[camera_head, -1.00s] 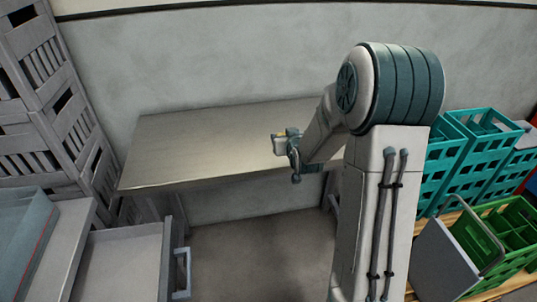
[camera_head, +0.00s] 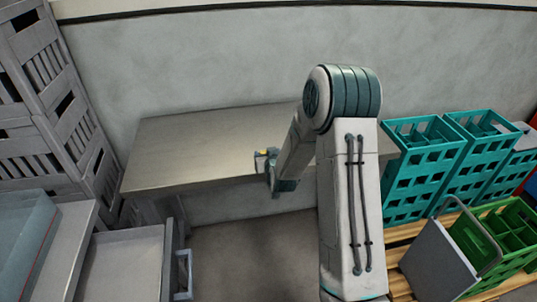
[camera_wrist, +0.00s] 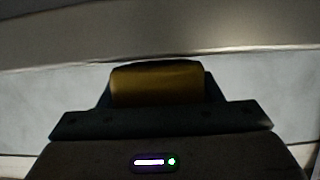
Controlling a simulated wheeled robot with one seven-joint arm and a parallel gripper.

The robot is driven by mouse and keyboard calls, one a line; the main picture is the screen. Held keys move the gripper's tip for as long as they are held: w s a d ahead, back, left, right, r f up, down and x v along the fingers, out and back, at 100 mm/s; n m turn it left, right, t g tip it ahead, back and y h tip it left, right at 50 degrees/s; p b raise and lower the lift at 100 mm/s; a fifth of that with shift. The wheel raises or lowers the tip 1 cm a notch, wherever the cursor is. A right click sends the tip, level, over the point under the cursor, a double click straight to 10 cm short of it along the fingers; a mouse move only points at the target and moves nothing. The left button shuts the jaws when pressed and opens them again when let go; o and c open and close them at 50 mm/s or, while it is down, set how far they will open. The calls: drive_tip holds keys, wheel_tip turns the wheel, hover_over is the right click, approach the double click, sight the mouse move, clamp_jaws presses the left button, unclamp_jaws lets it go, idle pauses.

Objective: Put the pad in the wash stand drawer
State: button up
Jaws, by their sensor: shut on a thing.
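My gripper (camera_head: 263,158) is shut on the yellow pad (camera_wrist: 157,84), which shows as a golden block between the fingers in the wrist view. In the head view only a small yellow bit of the pad (camera_head: 264,152) shows. My gripper is at the front part of the grey table, seen from above. The wash stand drawer (camera_head: 122,270) is pulled open at the lower left, with a grey handle (camera_head: 184,275) on its front. The inside that shows looks empty. My gripper is to the right of the drawer and farther back, apart from it.
The bare grey table (camera_head: 195,145) stands against the wall. The wash stand top (camera_head: 72,232) carries a bluish clear-sided basin (camera_head: 22,240). Grey crates (camera_head: 45,150) are stacked at the left. Teal crates (camera_head: 420,165) and a green crate (camera_head: 505,235) stand at the right. Floor (camera_head: 250,255) is open beside the drawer.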

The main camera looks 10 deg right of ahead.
drive_tip(key=shift+f+b, duration=0.25)
drive_tip(key=shift+b, duration=0.05)
drive_tip(key=o, duration=1)
drive_tip(key=shift+r, duration=0.1)
drive_tip(key=shift+o, duration=0.2)
